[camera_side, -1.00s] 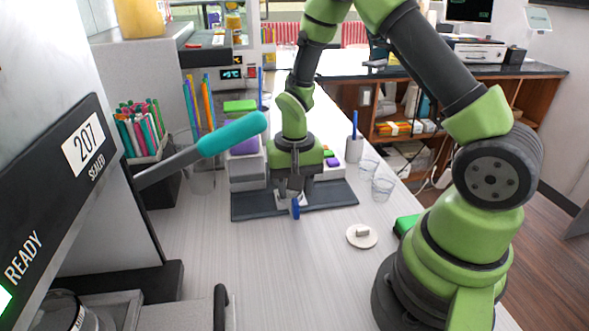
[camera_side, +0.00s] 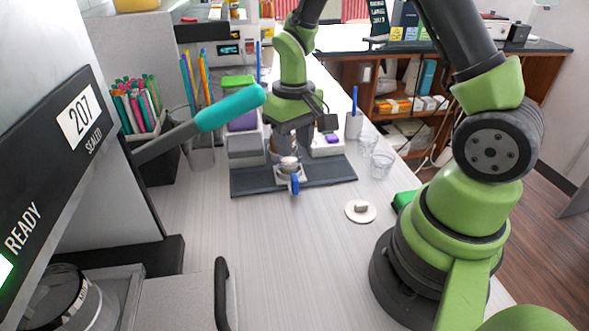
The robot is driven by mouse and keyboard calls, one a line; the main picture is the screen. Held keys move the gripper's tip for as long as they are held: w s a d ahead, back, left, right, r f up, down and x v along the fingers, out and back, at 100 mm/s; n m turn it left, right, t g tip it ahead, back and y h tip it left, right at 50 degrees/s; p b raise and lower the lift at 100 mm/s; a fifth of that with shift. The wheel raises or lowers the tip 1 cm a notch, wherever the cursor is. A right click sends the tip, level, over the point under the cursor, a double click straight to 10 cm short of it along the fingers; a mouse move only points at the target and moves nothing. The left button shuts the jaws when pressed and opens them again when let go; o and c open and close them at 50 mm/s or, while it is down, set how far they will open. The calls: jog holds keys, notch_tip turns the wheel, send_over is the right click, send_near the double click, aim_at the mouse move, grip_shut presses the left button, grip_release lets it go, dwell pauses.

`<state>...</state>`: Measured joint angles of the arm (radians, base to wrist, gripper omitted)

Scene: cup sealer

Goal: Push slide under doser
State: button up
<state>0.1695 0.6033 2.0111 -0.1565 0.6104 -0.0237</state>
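The slide (camera_side: 283,183) is a small pale plate with a blue handle (camera_side: 295,186) at its front, on the dark base mat (camera_side: 325,175). A small rounded silvery-white object (camera_side: 289,163) sits on the slide; I cannot tell whether it is a cup. My gripper (camera_side: 294,143) hangs just above it, pointing down, with its dark body over the gap between two grey block units. The fingertips are small and partly merge with what is behind, so their opening is unclear. The doser is not clearly identifiable; the grey unit with purple and green parts (camera_side: 243,122) stands left of my gripper.
The sealer (camera_side: 60,150) with its teal lever handle (camera_side: 230,107) fills the left. Pen holders stand behind the lever. Clear glasses (camera_side: 381,164) and a white disc with a knob (camera_side: 360,211) stand to the right. The tabletop in front of the mat is clear.

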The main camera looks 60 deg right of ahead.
aim_at(295, 177)
jog(key=n, duration=3)
jog(key=shift+s, duration=0.1)
notch_tip(295, 177, down, 10)
jog(key=shift+c, duration=0.2)
grip_shut()
